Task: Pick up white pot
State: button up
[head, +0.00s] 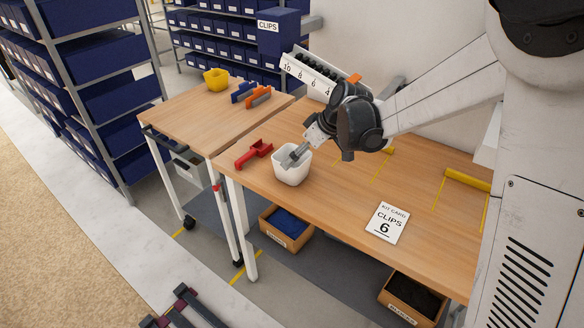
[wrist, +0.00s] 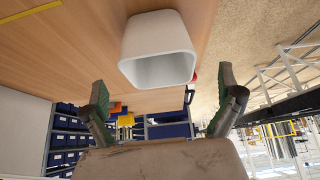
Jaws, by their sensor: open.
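The white pot (head: 292,172) stands upright on the near workbench, close to its front edge. It is a squarish cup with rounded corners and an open top. My gripper (head: 291,158) reaches in from the upper right, with its fingertips overlapping the pot's rim in the head view. In the wrist view the pot (wrist: 158,45) shows its open mouth ahead of my gripper (wrist: 160,98). The two green-padded fingers are spread wide, with nothing between them. The pot lies above the line between the fingertips there. I cannot tell whether a finger touches it.
A red tool (head: 254,153) lies just left of the pot. A kit card (head: 388,223) reading "CLIPS 6" lies to the right. A yellow pot (head: 216,79) and blue (head: 243,91) and orange (head: 258,97) tools sit on the farther table. A numbered rack (head: 308,75) stands behind.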

jog(key=x, duration=0.3)
jog(key=shift+w+a+f, duration=0.2)
jog(key=shift+w+a, duration=0.15)
jog(key=shift+w+a+f, duration=0.2)
jog(key=shift+a+f, duration=0.1)
jog(key=shift+f, duration=0.3)
jog(key=c, duration=1.1)
jog(key=shift+r, duration=0.15)
jog(key=shift+c, duration=0.2)
